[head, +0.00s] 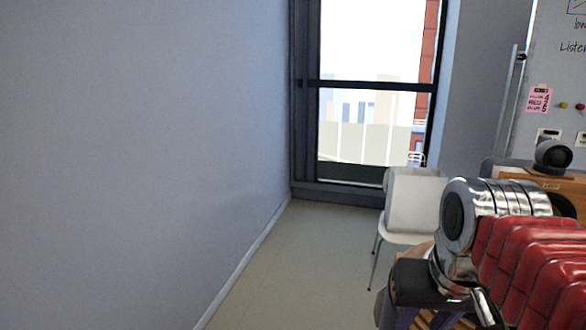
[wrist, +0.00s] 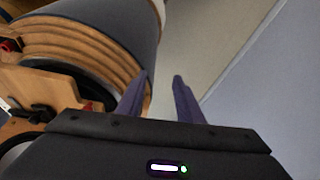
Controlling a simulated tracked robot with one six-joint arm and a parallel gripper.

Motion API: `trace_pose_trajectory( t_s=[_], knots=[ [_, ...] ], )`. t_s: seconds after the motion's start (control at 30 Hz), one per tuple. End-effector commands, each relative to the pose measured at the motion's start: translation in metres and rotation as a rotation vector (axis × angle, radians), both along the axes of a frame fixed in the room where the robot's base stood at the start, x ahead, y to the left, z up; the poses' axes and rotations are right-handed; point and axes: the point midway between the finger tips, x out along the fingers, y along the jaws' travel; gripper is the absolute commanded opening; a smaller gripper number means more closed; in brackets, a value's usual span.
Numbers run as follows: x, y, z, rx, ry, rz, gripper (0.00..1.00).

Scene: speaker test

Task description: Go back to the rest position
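My gripper (wrist: 161,77) shows in the wrist view with its two purple fingers apart. No object is held between the fingertips; pale floor shows behind the gap. In the head view my arm, chrome and red, is at the lower right, and the gripper end is mostly cut off by the bottom edge.
A white chair (head: 407,237) stands before the window (head: 370,130). A bare wall (head: 140,150) fills the left, with clear floor (head: 290,270) beside it. A whiteboard (head: 552,75) and dark round device (head: 553,155) are at right. Curved wooden bands (wrist: 85,45) lie left in the wrist view.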

Motion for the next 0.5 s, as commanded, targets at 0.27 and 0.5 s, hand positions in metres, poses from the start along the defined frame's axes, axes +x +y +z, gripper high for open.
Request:
trace_pose_trajectory(
  t_s=[0.27, 0.5],
  knots=[
    [-0.032, 0.03, -0.063, -0.019, -0.096, 0.116, 0.33],
    [-0.044, 0.04, -0.091, -0.026, -0.139, 0.162, 0.33]
  ],
)
